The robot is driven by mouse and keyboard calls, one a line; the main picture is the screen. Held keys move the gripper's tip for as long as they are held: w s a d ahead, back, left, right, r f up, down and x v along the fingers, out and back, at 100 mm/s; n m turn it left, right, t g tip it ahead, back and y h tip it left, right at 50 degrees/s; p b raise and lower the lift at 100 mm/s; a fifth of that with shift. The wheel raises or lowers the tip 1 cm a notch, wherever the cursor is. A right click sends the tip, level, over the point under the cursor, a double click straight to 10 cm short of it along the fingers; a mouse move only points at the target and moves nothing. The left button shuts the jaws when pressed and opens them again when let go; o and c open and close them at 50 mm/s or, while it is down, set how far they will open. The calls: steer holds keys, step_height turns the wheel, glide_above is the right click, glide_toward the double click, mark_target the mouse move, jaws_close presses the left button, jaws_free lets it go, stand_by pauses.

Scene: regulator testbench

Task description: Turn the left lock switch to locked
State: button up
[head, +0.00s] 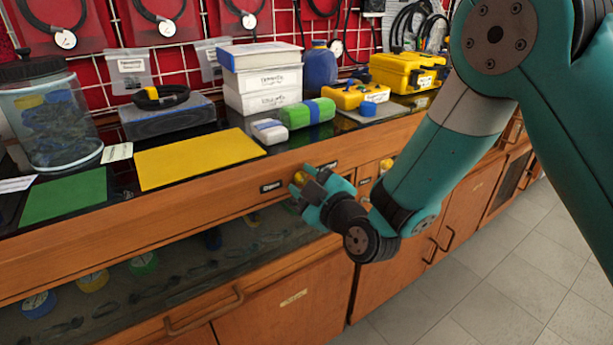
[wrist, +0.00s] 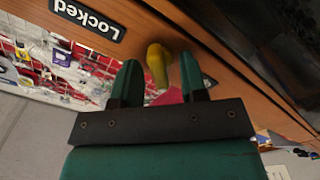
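The left lock switch is a small yellow knob (head: 299,177) on the wooden front rail below the counter. A black label reading "Open" (head: 271,187) is to its left in the head view. In the wrist view the yellow knob (wrist: 157,65) shows between my two fingers, and a "Locked" label (wrist: 88,18) is at upper left. My gripper (head: 307,183) is at the knob; in the wrist view my gripper (wrist: 160,66) is open, with a visible gap on each side of the knob. Part of the knob is hidden by my gripper in the head view.
A second yellow switch (head: 386,165) is farther right on the rail. The counter above holds a yellow mat (head: 198,158), a green mat (head: 64,198), a green case (head: 306,113) and white boxes (head: 262,80). A glass-fronted drawer (head: 120,275) is below the rail.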

steer(key=shift+c, duration=0.4)
jaws_close()
steer(key=shift+m, duration=0.3)
steer(key=m, duration=0.3)
steer(key=shift+m, duration=0.3)
steer(key=m, duration=0.4)
steer(key=shift+w+d+m, duration=0.1)
steer(key=shift+m, duration=0.2)
steer(key=m, duration=0.4)
steer(key=shift+d+m, duration=0.1)
steer(key=shift+m, duration=0.2)
steer(key=shift+w+m, duration=0.1)
steer(key=shift+m, duration=2.1)
